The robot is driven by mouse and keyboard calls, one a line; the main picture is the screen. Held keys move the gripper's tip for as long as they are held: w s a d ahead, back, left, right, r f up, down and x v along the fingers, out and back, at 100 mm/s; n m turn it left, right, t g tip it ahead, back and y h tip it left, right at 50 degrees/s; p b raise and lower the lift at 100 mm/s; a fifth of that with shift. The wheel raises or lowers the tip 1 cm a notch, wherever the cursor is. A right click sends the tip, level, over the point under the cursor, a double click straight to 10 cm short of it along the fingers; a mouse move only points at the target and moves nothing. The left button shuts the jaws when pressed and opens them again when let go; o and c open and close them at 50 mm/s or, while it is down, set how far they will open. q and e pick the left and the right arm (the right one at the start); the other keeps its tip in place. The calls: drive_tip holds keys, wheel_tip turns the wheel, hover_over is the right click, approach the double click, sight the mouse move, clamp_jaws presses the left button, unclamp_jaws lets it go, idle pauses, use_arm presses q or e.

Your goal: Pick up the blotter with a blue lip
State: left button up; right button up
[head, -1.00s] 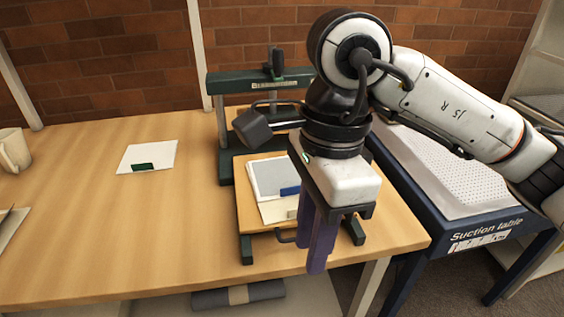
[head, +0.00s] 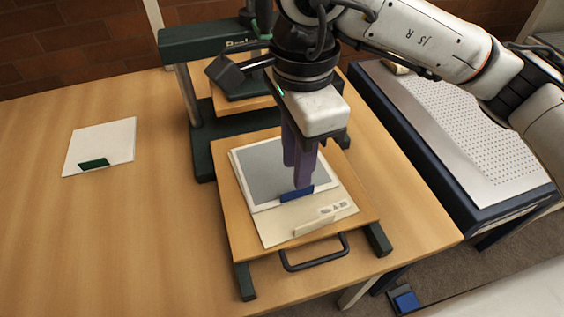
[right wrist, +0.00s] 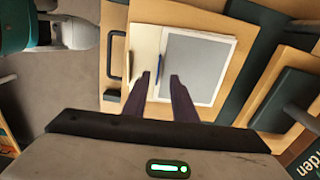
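The blotter with a blue lip (head: 265,172) is a grey sheet with a pale border, lying on a cream sheet (head: 280,222) on the press's pull-out wooden board. Its blue lip (head: 296,194) faces the front edge. My right gripper (head: 298,184) points down over the lip, its purple fingers hiding part of the blotter. In the right wrist view the gripper (right wrist: 160,77) is open, with a gap between the fingertips; the blue lip (right wrist: 157,60) lies just beyond them, roughly in line with the gap. I cannot tell the exact height. My left gripper is not in view.
The cream sheet has a pale lip (head: 315,226). The dark green press frame (head: 200,135) stands behind the board, whose black handle (head: 315,254) sticks out in front. A white sheet with a green lip (head: 94,163) lies left. The suction table (head: 455,140) is right.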

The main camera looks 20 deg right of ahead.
sight(266, 183)
wheel_tip(266, 183, down, 6)
drive_tip(key=shift+s+d+r, duration=0.15)
drive_tip(key=shift+c, duration=0.4)
clamp_jaws()
